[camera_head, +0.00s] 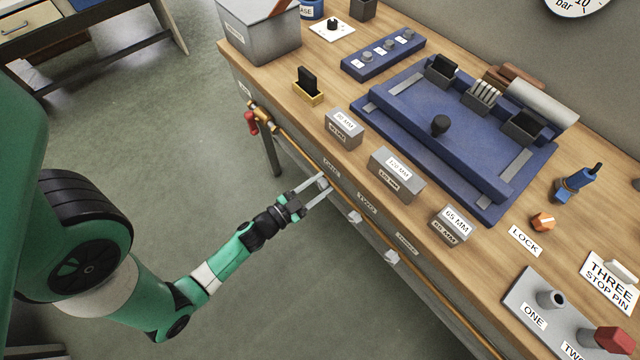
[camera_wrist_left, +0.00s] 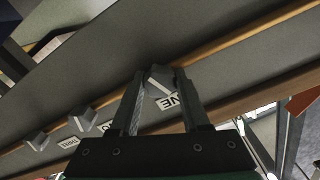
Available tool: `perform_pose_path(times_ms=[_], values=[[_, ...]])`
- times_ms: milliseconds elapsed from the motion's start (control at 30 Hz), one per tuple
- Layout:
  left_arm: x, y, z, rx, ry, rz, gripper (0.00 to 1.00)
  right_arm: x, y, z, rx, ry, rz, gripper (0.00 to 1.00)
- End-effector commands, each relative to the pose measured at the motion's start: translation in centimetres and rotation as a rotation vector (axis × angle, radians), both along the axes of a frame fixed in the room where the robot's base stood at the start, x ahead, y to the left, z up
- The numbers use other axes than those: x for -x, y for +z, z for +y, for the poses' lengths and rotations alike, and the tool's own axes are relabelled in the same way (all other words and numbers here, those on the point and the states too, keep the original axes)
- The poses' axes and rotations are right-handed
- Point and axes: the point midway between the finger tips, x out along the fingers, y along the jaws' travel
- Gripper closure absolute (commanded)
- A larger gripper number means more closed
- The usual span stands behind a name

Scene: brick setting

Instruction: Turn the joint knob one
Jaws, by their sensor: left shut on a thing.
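Joint knob one, a grey faceted knob (camera_wrist_left: 158,80) beside a label reading ONE, sits on the front face of the bench in the left wrist view. My left gripper (camera_wrist_left: 157,78) has its two fingers on either side of the knob, shut on it. In the head view the left gripper (camera_head: 322,186) reaches the bench front from the left, its tips at the knob. Two similar light knobs (camera_head: 354,216) (camera_head: 391,256) follow along the front; they also show in the left wrist view (camera_wrist_left: 82,119) (camera_wrist_left: 37,140). My right gripper is in neither view.
On the wooden bench top (camera_head: 285,110) stand grey blocks (camera_head: 344,128) with mm labels, a blue fixture (camera_head: 400,120) and a plate marked ONE (camera_head: 520,300). A red-handled valve (camera_head: 250,122) is on the bench's left end.

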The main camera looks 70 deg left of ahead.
Motion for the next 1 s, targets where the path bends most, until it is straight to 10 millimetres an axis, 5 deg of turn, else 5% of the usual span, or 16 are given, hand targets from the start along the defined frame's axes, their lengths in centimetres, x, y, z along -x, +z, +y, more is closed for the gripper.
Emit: perform_pose_path(times_ms=[1000], values=[[0.0, -0.1, 0.0, -0.747, 0.000, 0.293, 1.00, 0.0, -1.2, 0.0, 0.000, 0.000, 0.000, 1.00]])
